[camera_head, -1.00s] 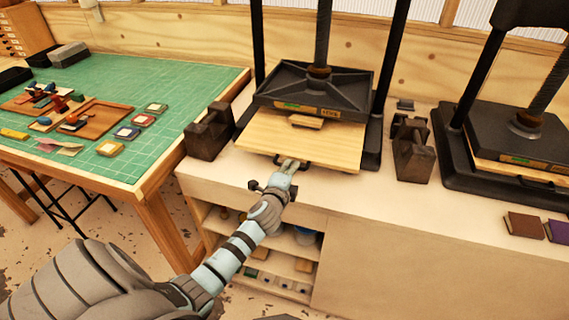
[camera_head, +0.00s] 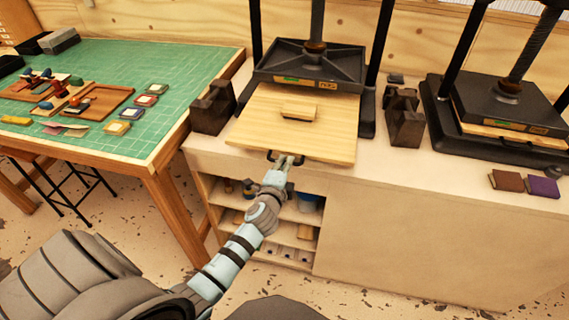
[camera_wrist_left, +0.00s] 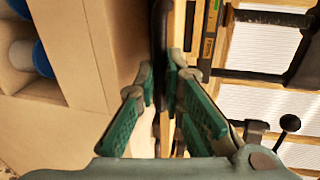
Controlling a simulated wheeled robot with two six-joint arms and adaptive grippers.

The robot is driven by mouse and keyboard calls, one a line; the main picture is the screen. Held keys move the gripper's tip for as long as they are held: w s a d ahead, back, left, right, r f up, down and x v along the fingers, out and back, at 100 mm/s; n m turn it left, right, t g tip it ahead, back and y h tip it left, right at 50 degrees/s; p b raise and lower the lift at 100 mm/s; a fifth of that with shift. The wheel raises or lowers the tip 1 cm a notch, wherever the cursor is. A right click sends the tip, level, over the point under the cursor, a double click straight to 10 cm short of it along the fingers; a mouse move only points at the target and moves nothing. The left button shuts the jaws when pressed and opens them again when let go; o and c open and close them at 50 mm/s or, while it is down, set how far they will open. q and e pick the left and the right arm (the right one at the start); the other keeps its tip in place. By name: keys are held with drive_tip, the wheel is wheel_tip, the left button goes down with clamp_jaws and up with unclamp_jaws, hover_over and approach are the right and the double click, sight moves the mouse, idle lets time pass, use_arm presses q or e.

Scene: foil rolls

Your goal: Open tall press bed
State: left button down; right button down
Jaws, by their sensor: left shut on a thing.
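The press in the middle of the head view (camera_head: 315,62) has a black platen and tall black posts. Its light wooden bed (camera_head: 290,138) sticks out at the front, past the bench edge, with a small wooden block (camera_head: 299,112) on it. My left gripper (camera_head: 284,162) is at the bed's front edge, shut on the dark bed handle (camera_head: 272,156). In the left wrist view the dark handle bar (camera_wrist_left: 159,50) runs between the fingers (camera_wrist_left: 160,78). My right gripper is out of view.
A second press (camera_head: 505,95) stands to the right, its bed inside. Dark metal blocks (camera_head: 212,108) flank the middle press. A green-topped table (camera_head: 130,75) stands left. Open shelves (camera_head: 285,235) lie below the bench. Floor in front is free.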

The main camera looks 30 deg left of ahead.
use_arm(q)
drive_tip(key=c, duration=1.7)
unclamp_jaws()
drive_tip(key=v, duration=1.2)
